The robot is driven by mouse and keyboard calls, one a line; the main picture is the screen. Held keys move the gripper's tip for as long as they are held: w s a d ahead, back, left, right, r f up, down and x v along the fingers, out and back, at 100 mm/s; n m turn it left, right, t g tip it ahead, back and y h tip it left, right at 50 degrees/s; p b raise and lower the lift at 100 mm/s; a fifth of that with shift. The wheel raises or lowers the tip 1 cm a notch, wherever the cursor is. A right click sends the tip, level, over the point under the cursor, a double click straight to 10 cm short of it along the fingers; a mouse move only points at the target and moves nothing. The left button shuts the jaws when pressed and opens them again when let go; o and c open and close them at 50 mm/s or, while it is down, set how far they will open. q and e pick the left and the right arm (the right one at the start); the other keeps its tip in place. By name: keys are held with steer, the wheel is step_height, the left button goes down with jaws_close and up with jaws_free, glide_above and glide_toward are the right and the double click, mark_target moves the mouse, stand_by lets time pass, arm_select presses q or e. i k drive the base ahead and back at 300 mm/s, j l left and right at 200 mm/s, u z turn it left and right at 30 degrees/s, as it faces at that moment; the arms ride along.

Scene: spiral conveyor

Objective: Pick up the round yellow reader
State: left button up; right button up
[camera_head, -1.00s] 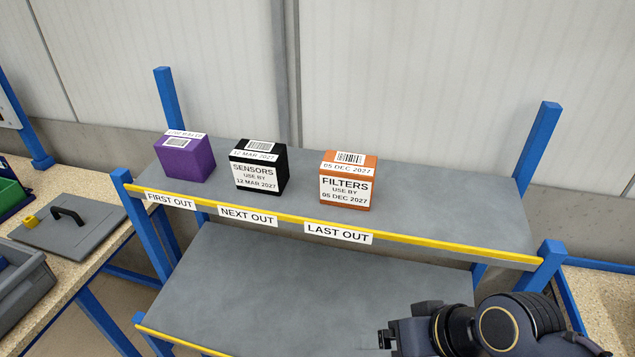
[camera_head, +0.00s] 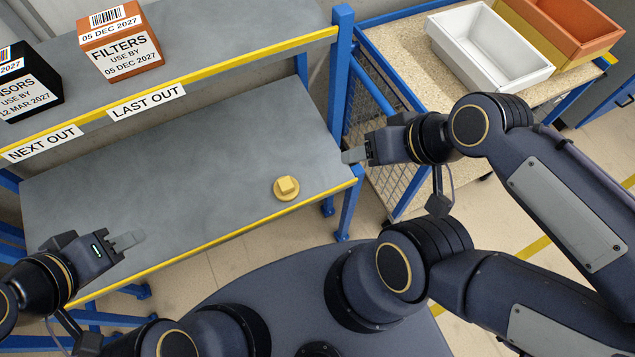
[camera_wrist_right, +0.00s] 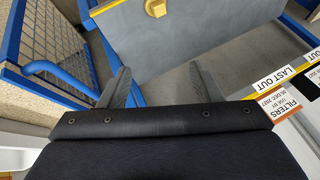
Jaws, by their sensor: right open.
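The round yellow reader (camera_head: 287,188) lies on the lower grey shelf (camera_head: 200,150), near its front right part. It has a round base with a square block on top. It also shows at the top edge of the right wrist view (camera_wrist_right: 155,7), partly cut off. My right gripper (camera_head: 352,156) is at the right end of the shelf, to the right of the reader and apart from it. In the right wrist view its fingers (camera_wrist_right: 158,85) are spread and empty. My left gripper (camera_head: 130,240) is over the shelf's front left, with its fingers looking close together; its opening is unclear.
The upper shelf holds an orange filters box (camera_head: 120,42) and a black sensors box (camera_head: 25,85). A blue post (camera_head: 341,70) stands at the shelf's right end. A side table bears a white bin (camera_head: 490,45) and an orange bin (camera_head: 570,30). The lower shelf is otherwise clear.

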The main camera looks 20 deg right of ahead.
mark_target(287, 189)
steer(key=z, duration=0.65)
steer(key=k+j+z, duration=0.1)
steer(key=j+z, duration=0.15)
steer(key=z, duration=0.25)
steer(key=k+j+z, duration=0.1)
steer(key=j+z, duration=0.15)
steer(key=z, duration=0.25)
steer(key=k+j+z, duration=0.15)
steer(key=z, duration=0.35)
